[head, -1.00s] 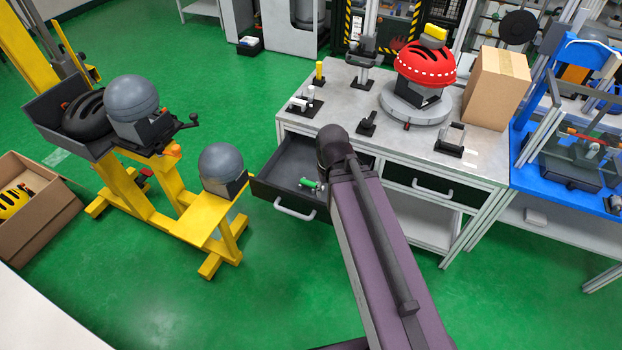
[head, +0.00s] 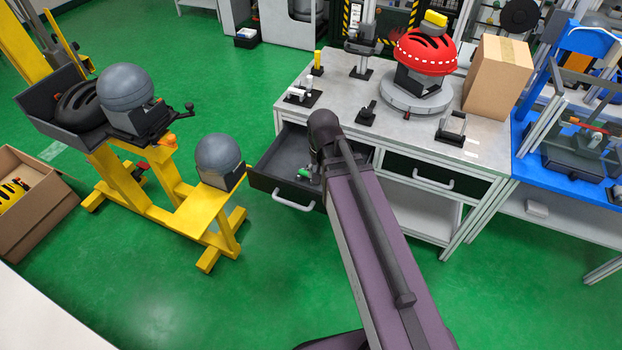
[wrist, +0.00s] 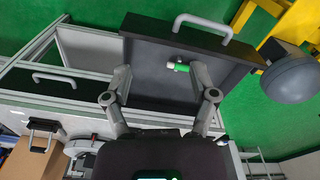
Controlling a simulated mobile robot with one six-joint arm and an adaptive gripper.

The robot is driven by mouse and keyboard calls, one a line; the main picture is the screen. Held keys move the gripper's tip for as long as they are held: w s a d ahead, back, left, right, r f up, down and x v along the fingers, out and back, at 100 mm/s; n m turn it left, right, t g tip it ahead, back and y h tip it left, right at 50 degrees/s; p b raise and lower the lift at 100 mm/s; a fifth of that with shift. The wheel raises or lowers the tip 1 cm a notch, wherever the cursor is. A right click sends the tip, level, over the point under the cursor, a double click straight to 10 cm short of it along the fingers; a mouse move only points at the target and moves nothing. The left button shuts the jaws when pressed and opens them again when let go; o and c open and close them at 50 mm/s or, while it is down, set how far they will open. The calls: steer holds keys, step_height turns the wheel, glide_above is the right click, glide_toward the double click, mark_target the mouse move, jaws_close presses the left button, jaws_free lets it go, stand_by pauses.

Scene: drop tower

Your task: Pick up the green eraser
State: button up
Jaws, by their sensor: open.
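The green eraser (wrist: 181,67) lies in the open drawer (wrist: 150,47). In the wrist view it is a small green piece beside a white part; I cannot tell whether they are one object. It also shows in the head view (head: 303,173), partly hidden by my arm. My gripper (wrist: 161,73) is open, one finger on each side in the wrist view. The eraser appears between the fingertips, nearer the right one. Nothing is held. I cannot tell how far above the eraser the fingertips are. My gripper is hidden behind my arm in the head view.
The drawer's front handle (head: 293,201) sticks out. A grey workbench (head: 350,112) above it carries a red helmet (head: 425,52), a cardboard box (head: 497,77) and small fixtures. A yellow stand (head: 190,210) with a grey dome (head: 219,158) stands left of the drawer.

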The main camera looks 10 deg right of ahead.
steer(key=w+f+m+b, duration=0.7)
steer(key=w+m, duration=0.3)
steer(key=w, duration=0.1)
steer(key=w+f+m+t+h+b, duration=0.1)
steer(key=w+f+m+b, duration=0.5)
steer(key=w+m, duration=0.5)
steer(key=shift+a+f+b, duration=0.35)
steer(key=shift+a+f, duration=0.05)
steer(key=shift+f, duration=0.25)
steer(key=shift+f, duration=0.15)
steer(key=b, duration=0.9)
glide_above(306, 174)
steer(key=s, duration=0.1)
step_height(306, 174, down, 8)
steer(key=shift+f, duration=0.1)
steer(key=shift+f, duration=0.1)
steer(key=f+b, duration=0.1)
steer(key=w+f+b, duration=0.1)
steer(key=f, duration=0.1)
steer(key=shift+b, duration=0.35)
steer(key=shift+w+d+f+b, duration=0.1)
steer(key=shift+f+b, duration=0.35)
steer(key=shift+w+d+f+b, duration=0.1)
steer(key=shift+f+b, duration=0.35)
